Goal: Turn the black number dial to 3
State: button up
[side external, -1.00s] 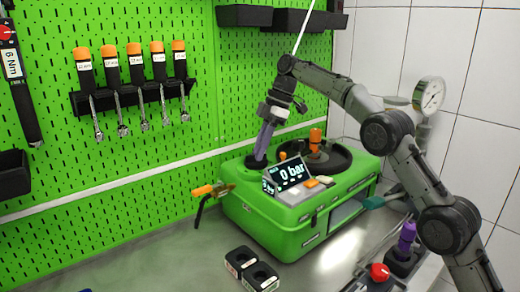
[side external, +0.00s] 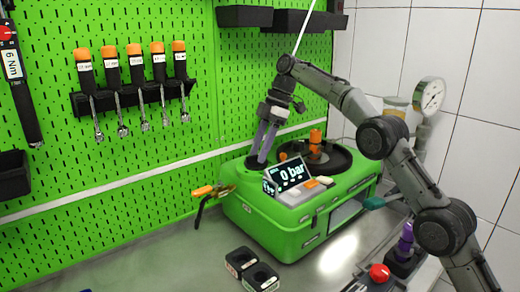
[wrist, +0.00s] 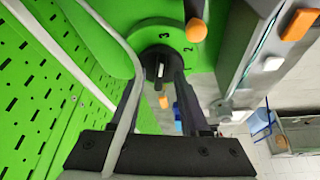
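The black number dial (wrist: 151,65) shows in the wrist view on a green disc (wrist: 170,34) printed with 3, 2 and 1. Its pale mark points roughly up the picture, towards the 3; the exact setting is hard to read. My gripper (wrist: 162,80) comes down over the dial, one finger on each side. Whether the fingers touch it is unclear. In the side external view my gripper (side external: 260,162) points down at the back left of the green pump case (side external: 268,228), its fingers visibly apart. It mostly hides the dial there.
A display (side external: 289,174) reading 0 bar stands just right of my gripper. A black round plate (side external: 328,158) with an orange knob (side external: 315,137) lies behind it. The green pegboard (side external: 120,185) is close on the left. A black two-hole block (side external: 252,270) stands in front.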

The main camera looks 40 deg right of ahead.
jog(key=shift+m, duration=0.3)
